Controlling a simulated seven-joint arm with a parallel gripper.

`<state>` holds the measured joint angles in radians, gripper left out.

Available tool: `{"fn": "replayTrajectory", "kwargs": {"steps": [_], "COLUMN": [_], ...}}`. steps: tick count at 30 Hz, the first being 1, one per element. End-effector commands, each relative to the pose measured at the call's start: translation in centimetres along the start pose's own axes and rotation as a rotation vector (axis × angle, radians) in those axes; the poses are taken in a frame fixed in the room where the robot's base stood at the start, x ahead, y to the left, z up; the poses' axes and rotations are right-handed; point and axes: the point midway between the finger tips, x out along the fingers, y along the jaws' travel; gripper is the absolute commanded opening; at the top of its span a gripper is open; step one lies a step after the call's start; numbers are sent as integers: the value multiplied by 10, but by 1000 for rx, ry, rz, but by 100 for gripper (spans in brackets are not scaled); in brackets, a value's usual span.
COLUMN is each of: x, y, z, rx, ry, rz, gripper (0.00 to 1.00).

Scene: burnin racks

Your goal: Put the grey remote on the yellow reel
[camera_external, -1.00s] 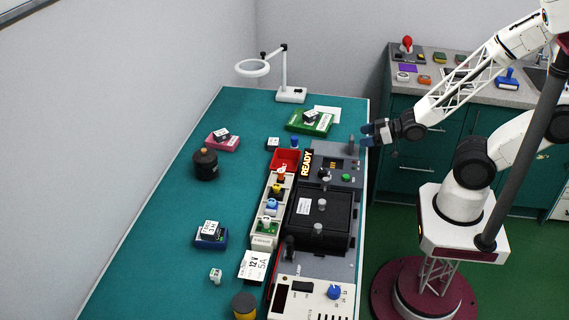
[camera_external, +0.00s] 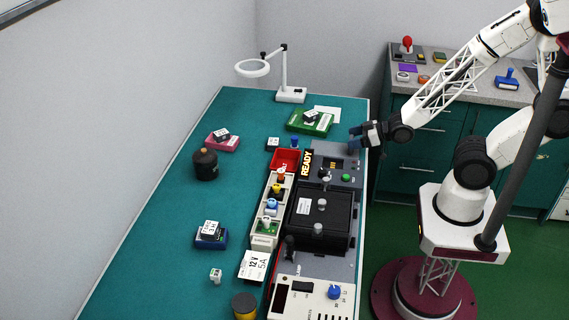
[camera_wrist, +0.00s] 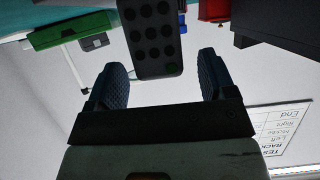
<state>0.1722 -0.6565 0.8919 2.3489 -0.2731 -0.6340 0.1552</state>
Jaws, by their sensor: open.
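The grey remote (camera_wrist: 152,40), dark with rows of round buttons, shows at the top middle of the wrist view, ahead of and between my fingertips. In the external view it stands near the back right of the bench, mostly hidden by my gripper (camera_external: 357,138). My gripper is open, with its blue fingers (camera_wrist: 162,75) spread on either side of the remote's lower end and no clear contact. The yellow reel (camera_external: 243,306), a dark round body with a yellow band, sits at the front of the bench, partly cut by the frame's bottom edge.
A black box (camera_external: 335,232) stands on the grey test panel, with a white strip of coloured plugs (camera_external: 264,240) beside it. A red bin (camera_external: 285,160) and a green box (camera_external: 308,125) lie near the remote. A lamp (camera_external: 291,95) stands behind. The left bench has free room.

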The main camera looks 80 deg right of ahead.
Motion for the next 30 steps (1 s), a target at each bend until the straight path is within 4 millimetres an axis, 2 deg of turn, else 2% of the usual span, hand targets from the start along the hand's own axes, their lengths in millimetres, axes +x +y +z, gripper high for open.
{"fn": "replayTrajectory", "kwargs": {"steps": [3,9,27,30], "x": [13,26,28,28], "y": [0,0,0,0], "z": [0,0,0,0], "rx": [0,0,0,0], "ry": [-2,-2,-1,-1], "rz": [0,0,1,1], "gripper": [77,77,77,63]}}
